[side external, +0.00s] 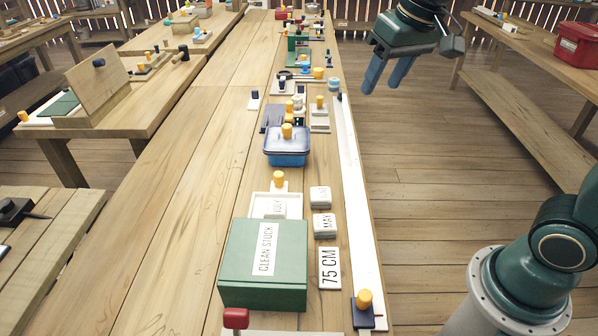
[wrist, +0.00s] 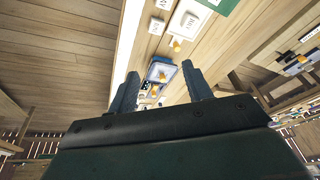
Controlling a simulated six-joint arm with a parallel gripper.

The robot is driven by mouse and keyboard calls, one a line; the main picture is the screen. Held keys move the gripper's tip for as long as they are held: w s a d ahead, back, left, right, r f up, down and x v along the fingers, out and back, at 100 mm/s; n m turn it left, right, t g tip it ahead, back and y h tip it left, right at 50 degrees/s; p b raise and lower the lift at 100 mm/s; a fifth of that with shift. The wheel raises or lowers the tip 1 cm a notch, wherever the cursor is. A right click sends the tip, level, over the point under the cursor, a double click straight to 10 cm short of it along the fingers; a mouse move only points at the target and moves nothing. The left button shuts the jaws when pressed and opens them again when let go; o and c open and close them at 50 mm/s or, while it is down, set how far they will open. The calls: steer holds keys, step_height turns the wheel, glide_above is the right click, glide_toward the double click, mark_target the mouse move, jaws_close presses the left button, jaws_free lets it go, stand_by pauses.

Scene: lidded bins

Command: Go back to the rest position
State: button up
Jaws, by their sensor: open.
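My gripper (side external: 386,76) hangs in the air at the upper right of the side external view, beyond the right edge of the long bench and above the floor. Its two blue fingers stand apart with nothing between them. In the wrist view the fingers of my gripper (wrist: 160,92) show from behind, also spread and empty. The bench (side external: 205,150) with its row of items lies to the left of the gripper.
On the bench stand a green box (side external: 240,283) marked CLEAN STOCK, a blue lidded bin (side external: 287,158), and white blocks, one a MAY block (side external: 324,225). A long white strip (side external: 352,190) runs along the right edge. A red box (side external: 577,45) sits on another bench. Open floor surrounds my gripper.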

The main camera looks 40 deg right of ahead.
steer(key=s+f+n+t, duration=0.2)
steer(key=s+f, duration=0.1)
steer(key=s, duration=1.2)
steer(key=shift+s+d+f, duration=0.2)
steer(key=shift+s+d, duration=0.15)
steer(key=shift+s, duration=0.05)
